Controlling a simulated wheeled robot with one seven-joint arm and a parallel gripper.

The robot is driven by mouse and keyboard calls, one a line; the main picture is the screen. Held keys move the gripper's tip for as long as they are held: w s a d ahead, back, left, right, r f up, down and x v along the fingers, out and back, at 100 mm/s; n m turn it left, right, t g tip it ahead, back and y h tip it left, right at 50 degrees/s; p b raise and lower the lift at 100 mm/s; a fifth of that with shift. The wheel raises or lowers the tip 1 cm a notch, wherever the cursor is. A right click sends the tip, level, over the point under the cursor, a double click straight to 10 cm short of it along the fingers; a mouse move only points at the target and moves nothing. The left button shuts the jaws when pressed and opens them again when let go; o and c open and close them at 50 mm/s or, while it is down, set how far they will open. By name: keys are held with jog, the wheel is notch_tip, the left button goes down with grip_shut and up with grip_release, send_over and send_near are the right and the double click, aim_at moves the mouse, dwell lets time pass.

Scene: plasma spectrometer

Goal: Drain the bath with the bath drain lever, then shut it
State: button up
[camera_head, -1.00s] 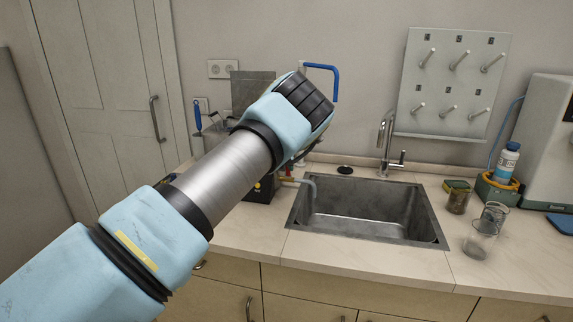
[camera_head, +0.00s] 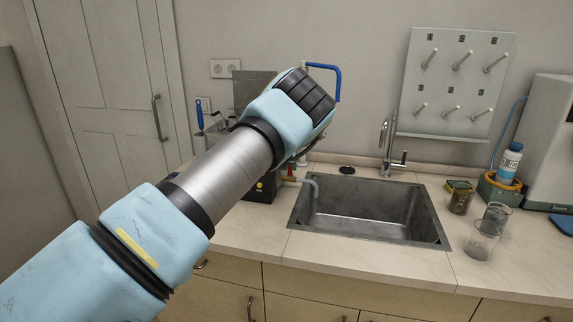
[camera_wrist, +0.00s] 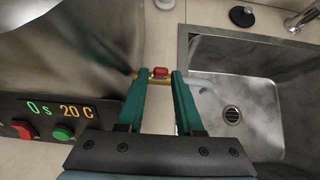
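The bath drain lever (camera_wrist: 160,72) is a small red handle on a brass valve at the bath's side. In the wrist view it lies between the tips of my green-fingered gripper (camera_wrist: 159,76). The fingers are apart, with a gap visible on each side of the lever. The bath (camera_wrist: 60,50) is a steel tank with a black front reading "0 s 20 C". In the head view, its black body (camera_head: 262,191) is mostly behind my arm, and a grey drain spout (camera_head: 310,181) reaches the sink. My gripper is hidden there.
The steel sink (camera_head: 368,213) is right of the bath, with a tap (camera_head: 388,145) behind it. Glass beakers (camera_head: 483,238) stand to its right. The bath's panel has red (camera_wrist: 22,129) and green (camera_wrist: 62,132) buttons. A pegboard (camera_head: 455,85) hangs above.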

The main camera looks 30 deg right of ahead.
jog(key=b+v, duration=0.4)
jog(key=v, duration=0.6)
jog(key=shift+s, duration=0.15)
jog(key=shift+a, duration=0.1)
